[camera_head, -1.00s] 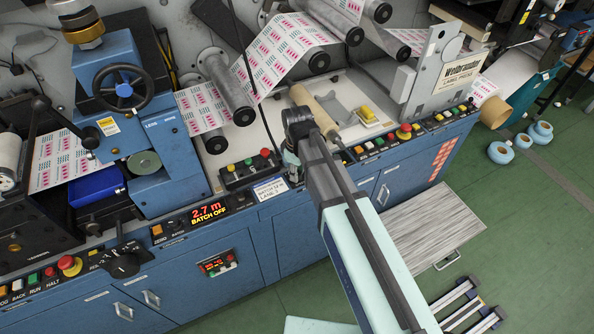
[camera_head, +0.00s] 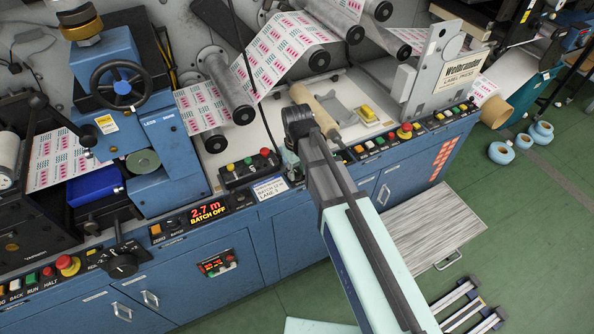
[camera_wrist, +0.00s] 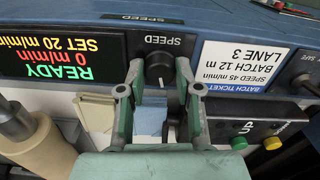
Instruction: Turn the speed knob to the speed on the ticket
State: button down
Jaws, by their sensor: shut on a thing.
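The black speed knob (camera_wrist: 160,70) sits under the SPEED label on the blue panel in the wrist view, with a pale pointer mark towards the bottom of the picture. My gripper (camera_wrist: 159,75) is shut on it, one green-padded finger on each side. The white batch ticket (camera_wrist: 237,68) is right of the knob, upside down; it reads SPEED 45 m/min, BATCH 12 m, LANE 3. The display (camera_wrist: 62,48) at left reads READY, 0 m/min, SET 20 m/min. The ticket also shows in the head view (camera_head: 270,188). My arm hides the knob there.
A dark box with buttons, including a green one (camera_wrist: 271,143), stands close right of my gripper in the wrist view. A tan roll (camera_wrist: 40,150) is at lower left. In the head view another display (camera_head: 208,211) reads 2.7 m, BATCH OFF.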

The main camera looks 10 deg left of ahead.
aim_at(297, 172)
jog(key=m, duration=1.1)
jog(key=shift+b, duration=0.4)
jog(key=shift+m, duration=0.5)
jog(key=c, duration=0.8)
grip_release()
notch_tip(297, 172, up, 12)
